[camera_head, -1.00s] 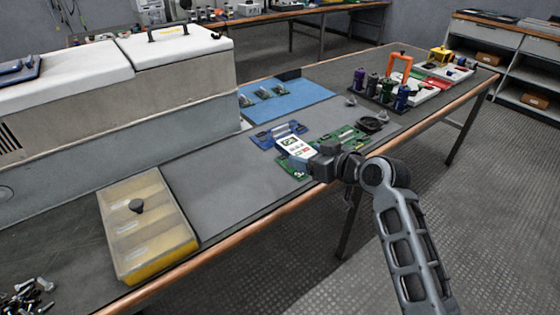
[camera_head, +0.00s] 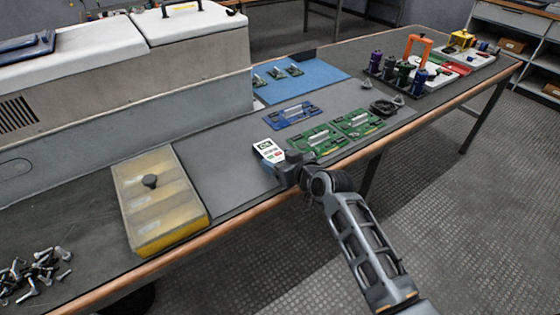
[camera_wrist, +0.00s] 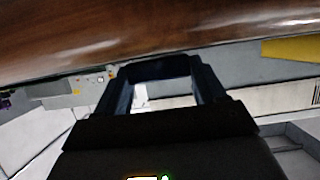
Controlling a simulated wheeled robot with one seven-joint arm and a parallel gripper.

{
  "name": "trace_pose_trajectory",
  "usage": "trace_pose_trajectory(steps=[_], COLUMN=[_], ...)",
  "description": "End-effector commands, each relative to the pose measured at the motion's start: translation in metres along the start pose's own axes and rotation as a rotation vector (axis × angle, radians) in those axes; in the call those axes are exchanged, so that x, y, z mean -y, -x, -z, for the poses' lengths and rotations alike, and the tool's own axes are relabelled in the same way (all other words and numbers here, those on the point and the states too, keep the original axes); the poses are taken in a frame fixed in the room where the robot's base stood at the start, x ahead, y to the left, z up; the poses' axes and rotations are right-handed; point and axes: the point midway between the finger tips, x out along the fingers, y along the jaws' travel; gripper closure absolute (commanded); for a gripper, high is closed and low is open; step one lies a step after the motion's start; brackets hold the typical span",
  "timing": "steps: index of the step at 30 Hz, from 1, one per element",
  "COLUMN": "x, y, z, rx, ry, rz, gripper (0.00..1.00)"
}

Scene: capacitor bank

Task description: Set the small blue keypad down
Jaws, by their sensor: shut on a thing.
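The small keypad (camera_head: 268,150) has a white face with dark, green and red marks. It shows in the head view at the front part of the grey bench mat (camera_head: 228,180). My gripper (camera_head: 282,163) is shut on its near end. I cannot tell whether the keypad touches the mat or hangs just above it. In the wrist view my gripper's dark fingers (camera_wrist: 155,85) fill the middle, and the keypad is hard to make out there.
Green circuit boards (camera_head: 318,139) and a blue board (camera_head: 292,115) lie right of and behind the keypad. A yellow compartment box (camera_head: 158,195) stands to the left, with loose bolts (camera_head: 38,270) beyond it. The mat between box and keypad is clear.

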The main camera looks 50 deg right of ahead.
Motion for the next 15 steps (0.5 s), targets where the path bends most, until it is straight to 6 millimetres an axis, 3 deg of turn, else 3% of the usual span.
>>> trace_pose_trajectory(steps=[11, 12, 15], x=[0.0002, 0.0002, 0.0003], y=[-0.0023, -0.0021, -0.0018], z=[-0.0052, -0.0048, -0.0045], rx=[-0.002, -0.001, -0.001], ry=[0.000, 0.000, 0.000], rz=[0.000, 0.000, 0.001], gripper=[0.63, 0.28, 0.19])
